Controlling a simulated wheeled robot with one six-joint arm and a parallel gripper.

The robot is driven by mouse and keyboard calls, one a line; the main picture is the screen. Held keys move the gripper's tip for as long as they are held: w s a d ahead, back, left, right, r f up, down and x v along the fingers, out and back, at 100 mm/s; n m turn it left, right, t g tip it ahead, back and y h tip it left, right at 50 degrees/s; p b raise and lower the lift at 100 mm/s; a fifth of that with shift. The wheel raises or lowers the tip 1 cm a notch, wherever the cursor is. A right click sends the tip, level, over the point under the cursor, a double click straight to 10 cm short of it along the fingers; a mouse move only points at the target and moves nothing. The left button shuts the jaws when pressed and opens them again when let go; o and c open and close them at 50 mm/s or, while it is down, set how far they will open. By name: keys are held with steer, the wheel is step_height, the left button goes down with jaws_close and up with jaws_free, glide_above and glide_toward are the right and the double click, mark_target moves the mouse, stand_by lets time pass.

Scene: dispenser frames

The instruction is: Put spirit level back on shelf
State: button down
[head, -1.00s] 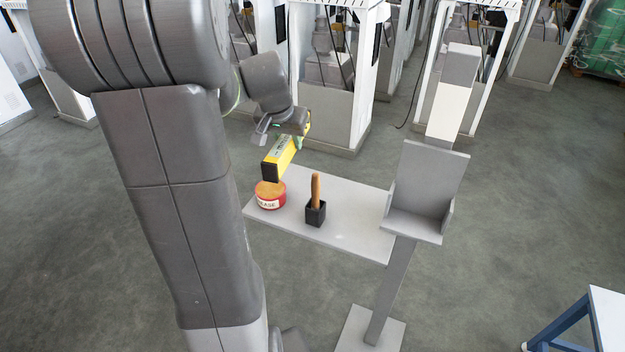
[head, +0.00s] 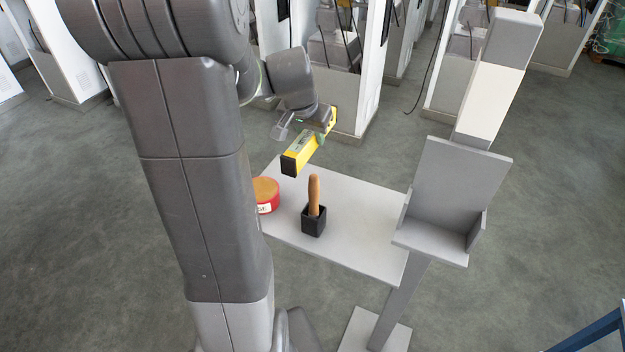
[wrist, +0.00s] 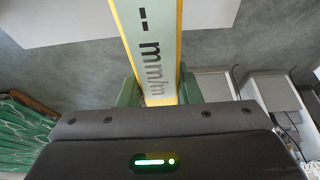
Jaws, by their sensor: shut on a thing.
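A yellow spirit level (head: 299,152) with a black end is held in the air above the back of a light grey shelf. It also shows in the wrist view (wrist: 152,45), between two green fingers. My gripper (head: 322,128) is shut on it, near its far end. The level points toward the camera and slightly left. The light grey shelf (head: 350,255) is a flat board with free surface below and right of the level. Part of the shelf's left side is hidden behind my arm.
A red tin with an orange top (head: 266,194) stands on the shelf's left. A black square holder with a wooden handle (head: 314,222) stands near its middle. A grey dispenser stand with a tray (head: 432,235) rises at the right. White cabinets (head: 360,60) stand behind.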

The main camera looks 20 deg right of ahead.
mark_target(301, 141)
step_height(301, 141, down, 11)
steer(key=shift+w+f+b, duration=0.1)
steer(key=shift+b, duration=0.25)
steer(key=shift+f, duration=0.15)
steer(key=c, duration=1.1)
jaws_free()
steer(key=shift+o, duration=0.2)
steer(key=shift+r, duration=0.35)
steer(key=v, duration=1.1)
steer(key=shift+a+r+p, duration=0.1)
steer(key=shift+r+p, duration=0.15)
steer(key=shift+p, duration=0.05)
